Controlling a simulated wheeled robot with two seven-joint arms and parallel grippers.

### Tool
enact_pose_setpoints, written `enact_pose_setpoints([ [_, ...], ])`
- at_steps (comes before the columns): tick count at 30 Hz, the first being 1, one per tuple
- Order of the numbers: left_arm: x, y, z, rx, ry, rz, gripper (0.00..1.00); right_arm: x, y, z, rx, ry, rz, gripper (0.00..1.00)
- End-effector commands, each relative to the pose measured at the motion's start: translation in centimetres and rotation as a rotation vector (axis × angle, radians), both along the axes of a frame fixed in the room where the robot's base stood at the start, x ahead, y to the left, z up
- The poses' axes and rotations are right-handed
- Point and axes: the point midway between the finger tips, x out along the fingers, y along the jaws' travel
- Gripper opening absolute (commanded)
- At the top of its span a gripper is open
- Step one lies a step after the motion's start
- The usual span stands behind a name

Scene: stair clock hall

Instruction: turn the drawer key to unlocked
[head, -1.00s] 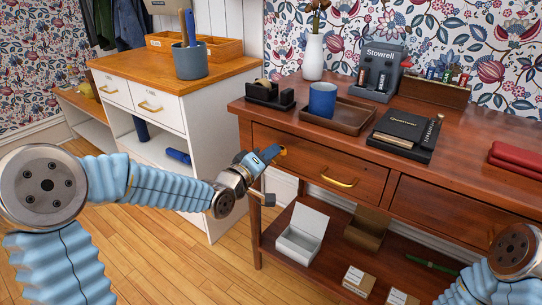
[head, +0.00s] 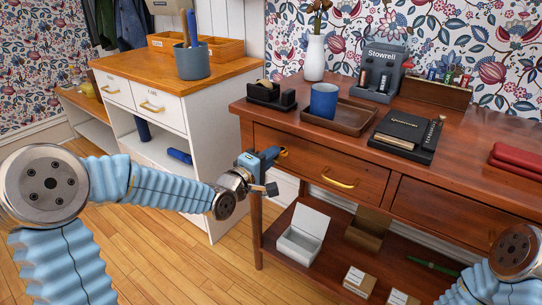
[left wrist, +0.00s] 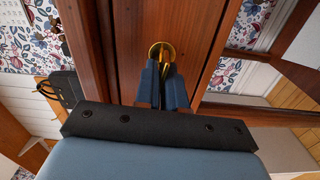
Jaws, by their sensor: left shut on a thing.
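The drawer (head: 325,170) is the left front drawer of the dark red-brown desk and looks closed. A brass key (left wrist: 164,68) stands at a round brass lock plate (left wrist: 162,48) in the left wrist view. My left gripper (head: 281,154) is at the left end of the drawer front. Its blue fingers (left wrist: 163,84) are shut on the key and hide part of it. In the head view the gripper mostly hides the lock. I cannot read the key's locked or unlocked mark. My right gripper is out of view; only part of that arm shows at lower right.
The drawer's brass handle (head: 340,182) is right of the lock. A tape dispenser (head: 270,94), blue cup (head: 323,100) and brown tray (head: 357,118) are on the desk above. A white cabinet (head: 205,135) stands left. An open white box (head: 303,233) sits on the lower shelf.

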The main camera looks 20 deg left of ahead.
Motion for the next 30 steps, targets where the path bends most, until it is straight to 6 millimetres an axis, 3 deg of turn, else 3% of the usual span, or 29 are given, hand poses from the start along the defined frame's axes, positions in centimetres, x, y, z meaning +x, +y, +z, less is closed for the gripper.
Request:
enact_pose_setpoints([
  [8, 0.0, 0.1, -0.1, 0.001, 0.002, 0.001, 0.0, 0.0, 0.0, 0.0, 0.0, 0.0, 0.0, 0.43],
  [9, 0.0, 0.1, -0.1, 0.001, 0.002, 0.002, 0.13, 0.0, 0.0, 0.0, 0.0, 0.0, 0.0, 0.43],
  [13, 0.0, 0.1, -0.1, 0.001, 0.002, 0.001, 0.3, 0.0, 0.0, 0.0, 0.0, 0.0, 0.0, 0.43],
  [23, -0.4, 0.2, 0.0, 0.002, 0.0, 0.001, 0.3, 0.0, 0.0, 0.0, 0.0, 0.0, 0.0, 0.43],
  [26, -1.5, 0.7, 0.0, 0.003, 0.0, 0.004, 0.3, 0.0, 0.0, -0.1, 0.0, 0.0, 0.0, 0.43],
  [30, -4.5, 1.8, 0.0, 0.006, 0.0, 0.004, 0.3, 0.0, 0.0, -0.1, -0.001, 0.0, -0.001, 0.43],
])
